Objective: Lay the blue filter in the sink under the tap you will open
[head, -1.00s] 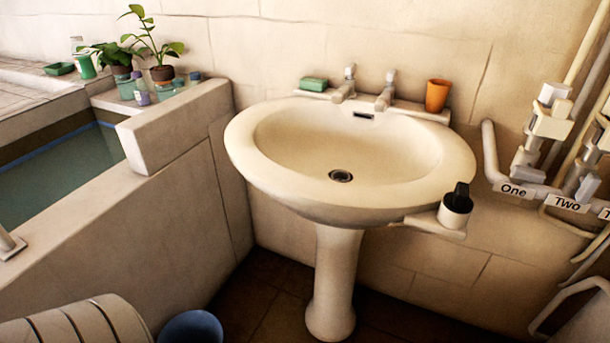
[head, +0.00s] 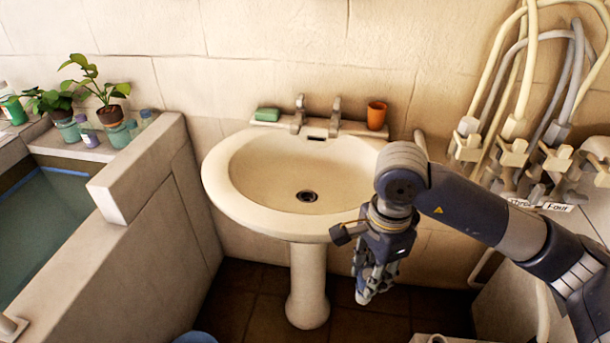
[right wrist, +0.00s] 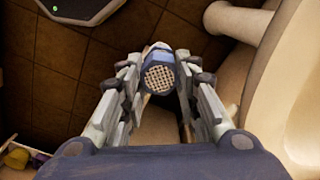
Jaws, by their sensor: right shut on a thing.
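The white sink (head: 225,178) stands on a pedestal against the wall, its bowl empty around a dark drain. Its left tap (head: 298,113) and right tap (head: 335,115) rise from the back rim. My right gripper (head: 366,294) hangs fingers-down in front of the sink's right side, outside the bowl and below rim level. In the right wrist view its fingers are shut on the blue filter (right wrist: 160,76), whose mesh end faces the camera. The filter is hard to make out in the head view. My left gripper is in neither current view.
A green soap (head: 267,114) and an orange cup (head: 376,115) sit on the back rim. A water trough (head: 45,225) and potted plants are at left. Labelled valves and hoses (head: 515,140) crowd the right wall. The pedestal (right wrist: 237,22) stands near my gripper.

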